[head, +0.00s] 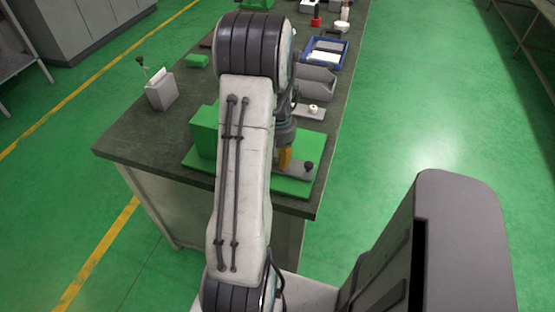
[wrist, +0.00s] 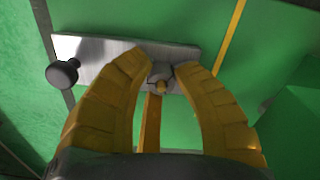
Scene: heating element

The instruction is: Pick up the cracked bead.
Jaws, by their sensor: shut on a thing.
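My gripper (wrist: 165,68) has yellow fingers, and in the wrist view their tips close around a small grey bead (wrist: 159,70). I take it for the cracked bead, but no crack can be made out. The bead is at the edge of a grey metal plate (wrist: 110,58); I cannot tell whether it touches the plate. In the head view my gripper (head: 285,158) points down at the plate (head: 297,173) on the green fixture (head: 308,145), and the bead is hidden there.
A dark round knob (wrist: 62,74) stands at the plate's other end. The green block (head: 203,131) rises left of my arm. Behind are a grey bin (head: 318,82), a small plate with a white ring (head: 313,108) and a blue tray (head: 343,47). The floor at right is clear.

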